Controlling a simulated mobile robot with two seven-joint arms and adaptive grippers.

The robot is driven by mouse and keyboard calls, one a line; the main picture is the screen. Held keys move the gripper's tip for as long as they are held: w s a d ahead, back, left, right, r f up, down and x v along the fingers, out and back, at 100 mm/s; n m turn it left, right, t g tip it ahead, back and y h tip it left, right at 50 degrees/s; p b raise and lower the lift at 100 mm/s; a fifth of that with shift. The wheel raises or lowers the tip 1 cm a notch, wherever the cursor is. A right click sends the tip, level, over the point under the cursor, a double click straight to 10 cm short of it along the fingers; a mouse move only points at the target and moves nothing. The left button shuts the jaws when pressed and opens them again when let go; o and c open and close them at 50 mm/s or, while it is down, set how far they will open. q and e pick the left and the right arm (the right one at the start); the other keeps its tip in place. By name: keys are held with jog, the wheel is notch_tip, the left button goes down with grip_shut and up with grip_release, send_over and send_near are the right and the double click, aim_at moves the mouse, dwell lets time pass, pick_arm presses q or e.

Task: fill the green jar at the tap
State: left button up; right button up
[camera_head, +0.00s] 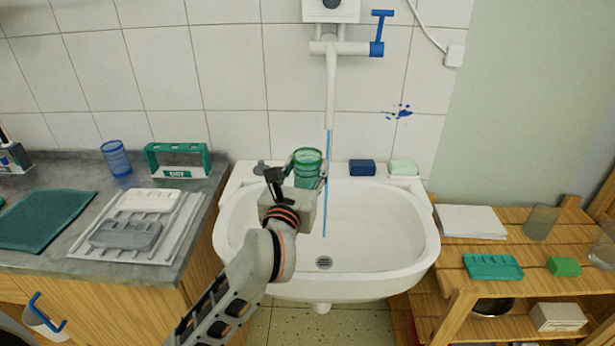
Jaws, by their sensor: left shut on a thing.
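The green jar (307,164) is see-through and looks upright, at the back of the white sink (400,240). My left gripper (297,186) is shut on the jar, and its fingers and wrist hide the jar's lower part. The white tap (331,85) with its blue lever (377,47) is on the wall above. A thin blue water stream (326,200) falls from the spout into the basin, just right of the jar and not into its mouth. I cannot tell whether the jar touches the back ledge. My right gripper is not in view.
A blue sponge (362,167) and a pale green soap (403,168) sit on the sink's back ledge. On the left counter are a drying rack (170,240), a blue cup (116,158) and a green holder (178,160). A wooden shelf (450,272) stands right.

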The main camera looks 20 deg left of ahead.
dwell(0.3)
pick_arm(q)
jog(key=shift+s+a+r+p, duration=0.15)
jog(key=shift+s+a, duration=0.1)
jog(key=shift+s, duration=0.3)
jog(key=shift+s+a+f+p, duration=0.15)
jog(key=shift+s+a, duration=0.1)
jog(key=shift+s, duration=0.3)
jog(key=s, duration=0.1)
jog(key=s+a, duration=0.1)
jog(key=s, duration=0.2)
jog(key=shift+s+a, duration=0.1)
jog(key=shift+a, duration=0.25)
jog(key=shift+s+p, duration=0.1)
jog(key=shift+p, duration=0.2)
